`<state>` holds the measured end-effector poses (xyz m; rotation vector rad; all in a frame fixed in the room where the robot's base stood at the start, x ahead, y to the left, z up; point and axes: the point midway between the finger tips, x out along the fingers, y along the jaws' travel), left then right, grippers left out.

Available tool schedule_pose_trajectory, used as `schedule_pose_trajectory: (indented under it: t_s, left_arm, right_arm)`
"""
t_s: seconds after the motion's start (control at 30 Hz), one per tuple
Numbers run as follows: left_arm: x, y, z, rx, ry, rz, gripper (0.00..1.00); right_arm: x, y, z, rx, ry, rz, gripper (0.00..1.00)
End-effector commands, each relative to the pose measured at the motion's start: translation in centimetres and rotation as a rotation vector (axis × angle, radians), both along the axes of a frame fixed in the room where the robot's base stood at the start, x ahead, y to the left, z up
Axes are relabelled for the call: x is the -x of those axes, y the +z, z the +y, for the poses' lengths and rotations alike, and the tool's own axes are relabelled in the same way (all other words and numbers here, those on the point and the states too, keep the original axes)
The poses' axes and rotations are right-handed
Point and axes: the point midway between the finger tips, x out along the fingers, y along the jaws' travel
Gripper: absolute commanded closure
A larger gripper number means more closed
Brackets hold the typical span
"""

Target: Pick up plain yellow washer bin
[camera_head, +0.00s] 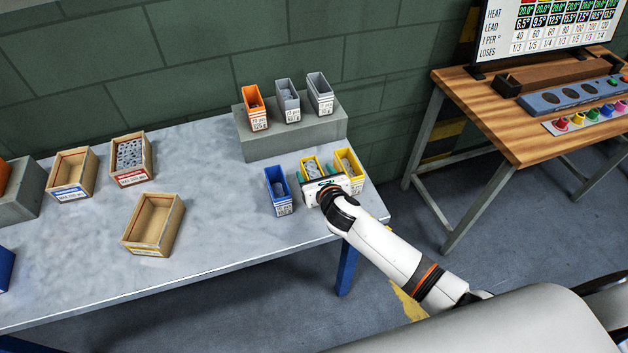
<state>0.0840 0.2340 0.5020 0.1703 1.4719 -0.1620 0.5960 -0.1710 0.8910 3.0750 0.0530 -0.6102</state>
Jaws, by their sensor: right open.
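Two yellow bins stand near the right end of the grey table. The middle yellow bin (309,163) holds small grey parts, and my right gripper hides its front. The other yellow bin (350,163) stands just to its right, with pale bands on its front. My right gripper (320,172) is open at the middle yellow bin, with a fingertip showing near each side of it. I cannot tell whether the fingers touch it. The front of the middle bin is too hidden to tell if it is plain. My left gripper is not in view.
A blue bin (278,191) stands close to the left of the yellow bins. Behind them, a grey riser (290,142) bears an orange bin (254,107) and two grey bins. Wooden boxes (153,224) stand at left. The table's middle (215,190) is clear.

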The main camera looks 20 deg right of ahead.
Motion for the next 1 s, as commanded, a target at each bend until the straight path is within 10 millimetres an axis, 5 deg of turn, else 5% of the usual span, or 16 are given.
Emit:
schedule_pose_trajectory:
  t_s: [0.4, 0.8, 1.0]
  left_arm:
    - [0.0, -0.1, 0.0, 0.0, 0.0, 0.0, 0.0]
    - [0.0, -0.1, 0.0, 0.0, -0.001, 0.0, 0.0]
    - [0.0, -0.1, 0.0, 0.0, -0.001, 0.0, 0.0]
  right_arm:
    - [-1.6, -0.8, 0.0, 0.001, 0.0, 0.0, 0.33]
    - [-1.6, -0.8, 0.0, 0.001, 0.0, 0.001, 0.97]
    - [-1.7, -0.5, 0.1, -0.001, 0.002, -0.006, 1.0]
